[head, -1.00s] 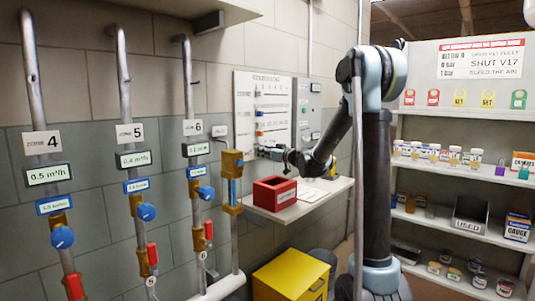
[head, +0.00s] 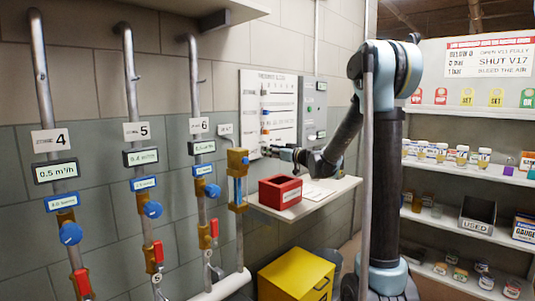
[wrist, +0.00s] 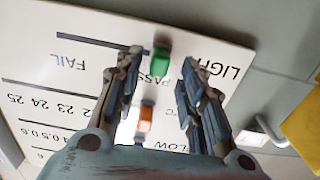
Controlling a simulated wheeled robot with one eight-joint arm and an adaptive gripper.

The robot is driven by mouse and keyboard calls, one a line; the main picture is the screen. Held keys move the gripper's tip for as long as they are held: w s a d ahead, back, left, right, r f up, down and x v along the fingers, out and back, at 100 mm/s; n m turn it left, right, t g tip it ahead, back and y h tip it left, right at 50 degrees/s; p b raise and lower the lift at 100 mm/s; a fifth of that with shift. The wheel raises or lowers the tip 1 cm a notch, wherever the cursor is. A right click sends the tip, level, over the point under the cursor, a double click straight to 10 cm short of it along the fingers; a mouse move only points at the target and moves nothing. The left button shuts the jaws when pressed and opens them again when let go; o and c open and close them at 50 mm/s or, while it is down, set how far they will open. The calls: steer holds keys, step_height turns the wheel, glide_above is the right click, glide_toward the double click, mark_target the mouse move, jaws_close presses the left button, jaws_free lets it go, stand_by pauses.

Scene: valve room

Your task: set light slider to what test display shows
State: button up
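The white slider board (head: 283,105) hangs on the wall; it fills much of the wrist view upside down (wrist: 92,88). The green light slider (wrist: 161,62) is by the word PASS, in the row labelled LIGHT, with FAIL at the other end. My gripper (wrist: 164,58) is open, its fingertips on either side of the green slider with gaps showing; I cannot tell any contact. In the head view my gripper (head: 266,151) is at the board's lower part. An orange slider (wrist: 146,117) sits in another row between the fingers. I cannot tell which screen is the test display.
A grey panel (head: 313,105) with small screens, too small to read, is right of the board. Below is a shelf (head: 335,190) with a red box (head: 280,191). A yellow bin (head: 297,275) stands underneath. Pipes with valves line the left wall.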

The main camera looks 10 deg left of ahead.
steer(key=v, duration=0.9)
steer(key=shift+d, duration=0.2)
steer(key=shift+s, duration=0.2)
steer(key=s+d+f+m+g+h, duration=0.1)
steer(key=s+d+f+g+h, duration=0.15)
steer(key=s+f, duration=0.55)
steer(key=s+d+f+m+g+h, duration=0.2)
steer(key=s+f+g+h, duration=0.1)
steer(key=s, duration=0.9)
steer(key=s+d+f+m+g+h, duration=0.1)
steer(key=s+d+f+m+h, duration=0.2)
steer(key=s+d+f, duration=0.4)
steer(key=s+d+f+m+g+h, duration=0.2)
steer(key=s+d+f+m+h, duration=0.2)
steer(key=s+d+f, duration=0.3)
steer(key=s+d+h, duration=0.1)
steer(key=s+d, duration=0.3)
steer(key=s, duration=0.3)
steer(key=shift+f+h, duration=0.25)
steer(key=shift+h, duration=0.1)
